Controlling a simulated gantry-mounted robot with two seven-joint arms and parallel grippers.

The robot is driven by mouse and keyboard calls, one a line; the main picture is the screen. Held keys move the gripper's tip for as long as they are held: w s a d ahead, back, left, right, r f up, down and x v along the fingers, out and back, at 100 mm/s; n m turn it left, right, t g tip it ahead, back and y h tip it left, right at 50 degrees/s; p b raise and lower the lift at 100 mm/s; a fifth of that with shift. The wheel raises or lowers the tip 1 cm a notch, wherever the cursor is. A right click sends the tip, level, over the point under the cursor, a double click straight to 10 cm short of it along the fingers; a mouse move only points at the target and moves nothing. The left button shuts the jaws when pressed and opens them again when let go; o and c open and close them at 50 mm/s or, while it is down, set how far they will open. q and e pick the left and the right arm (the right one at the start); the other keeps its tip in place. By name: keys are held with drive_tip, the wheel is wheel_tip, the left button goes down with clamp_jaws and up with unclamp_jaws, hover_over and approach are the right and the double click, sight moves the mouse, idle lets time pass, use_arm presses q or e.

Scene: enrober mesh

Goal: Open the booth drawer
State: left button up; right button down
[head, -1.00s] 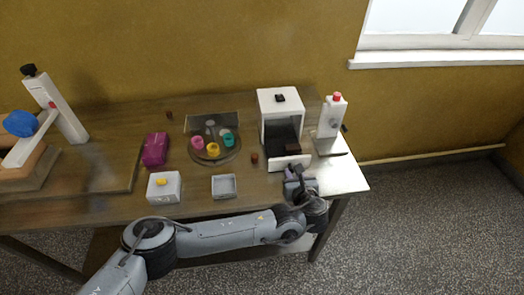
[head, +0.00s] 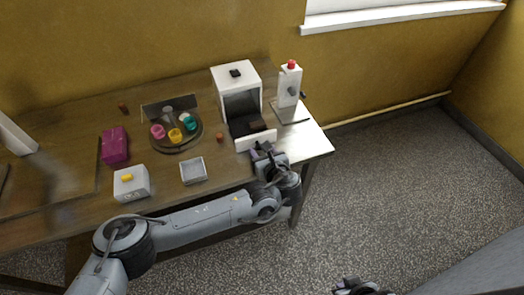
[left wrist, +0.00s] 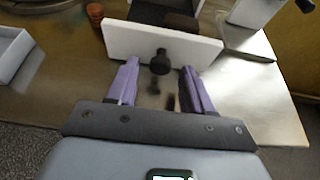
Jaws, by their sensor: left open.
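The white booth (head: 236,76) stands at the back right of the table. Its drawer has a white front panel (head: 257,141), which stands forward of the booth with a dark tray (head: 240,126) behind it. A brown block (head: 257,126) is at the tray. In the left wrist view the panel (left wrist: 125,38) has a round black knob (left wrist: 160,63). My left gripper (head: 262,150) is open, its purple fingers (left wrist: 158,72) on either side of the knob, not closed on it. My right gripper (head: 360,288) shows only partly at the bottom edge; its jaws are unclear.
A white device with a red top (head: 289,85) stands right of the booth.

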use_arm(q)
drive_tip(key=p+v, duration=0.1)
drive_tip(key=v, duration=0.9)
drive_tip(key=shift+s+p, duration=0.25)
drive_tip(key=shift+p, duration=0.05)
